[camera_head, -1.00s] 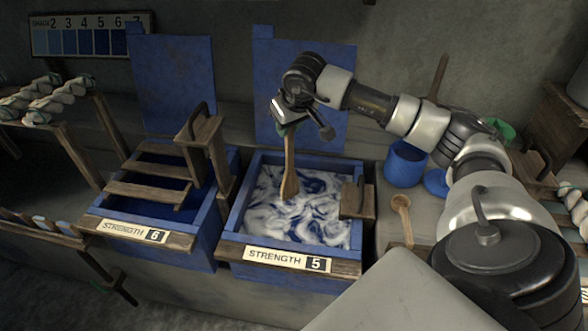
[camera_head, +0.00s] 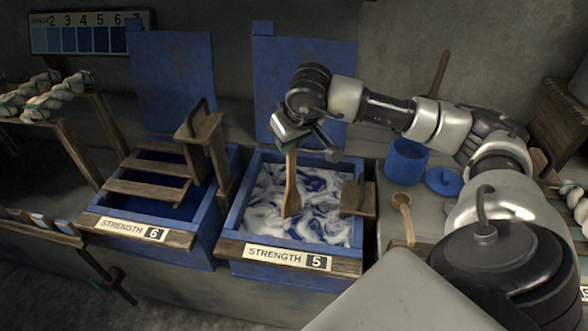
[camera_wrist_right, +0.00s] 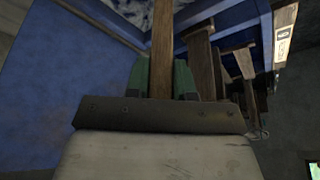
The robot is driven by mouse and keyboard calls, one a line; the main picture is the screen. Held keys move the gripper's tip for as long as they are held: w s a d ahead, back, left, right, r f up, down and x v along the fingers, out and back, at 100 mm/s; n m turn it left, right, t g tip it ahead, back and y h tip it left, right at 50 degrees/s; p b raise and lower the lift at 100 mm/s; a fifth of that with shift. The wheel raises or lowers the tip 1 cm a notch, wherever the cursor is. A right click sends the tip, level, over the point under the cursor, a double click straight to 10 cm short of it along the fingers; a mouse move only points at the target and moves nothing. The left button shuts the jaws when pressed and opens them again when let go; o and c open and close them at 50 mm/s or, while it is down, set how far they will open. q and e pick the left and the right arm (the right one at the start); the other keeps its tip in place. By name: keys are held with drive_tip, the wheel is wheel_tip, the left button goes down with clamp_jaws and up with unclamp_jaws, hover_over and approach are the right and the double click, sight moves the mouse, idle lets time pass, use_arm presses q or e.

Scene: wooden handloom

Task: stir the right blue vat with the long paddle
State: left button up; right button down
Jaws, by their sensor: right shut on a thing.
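The right blue vat (camera_head: 232,212), labelled STRENGTH 5, is open and full of swirled white and blue liquid (camera_head: 322,190). My right gripper (camera_head: 289,147) is above the vat's back part and is shut on the long wooden paddle (camera_head: 291,192). The paddle hangs nearly upright, and its lower end meets the liquid left of the middle; its tip is hidden there. In the right wrist view the paddle shaft (camera_wrist_right: 162,50) stands between the green finger pads (camera_wrist_right: 162,80). My left gripper is not in view.
The left vat (camera_head: 190,246), labelled STRENGTH 6, has wooden slats across it. A wooden block (camera_head: 356,197) sits on the right vat's right rim. A blue pot (camera_head: 405,162), its lid (camera_head: 444,181) and a wooden spoon (camera_head: 403,212) lie to the right. Blue boards (camera_head: 305,85) rise behind.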

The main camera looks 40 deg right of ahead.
drive_tip(key=s+d+b, duration=0.1)
drive_tip(key=d+b, duration=0.1)
drive_tip(key=d, duration=0.4)
drive_tip(key=w+p, duration=0.3)
drive_tip(key=w, duration=0.3)
drive_tip(key=w+a, duration=0.2)
drive_tip(key=a, duration=0.4)
drive_tip(key=s+d+b, duration=0.3)
drive_tip(key=s+d, duration=0.3)
drive_tip(key=s, duration=0.2)
drive_tip(key=w+p, duration=0.2)
drive_tip(key=w, duration=0.4)
drive_tip(key=shift+w, duration=0.15)
idle(0.3)
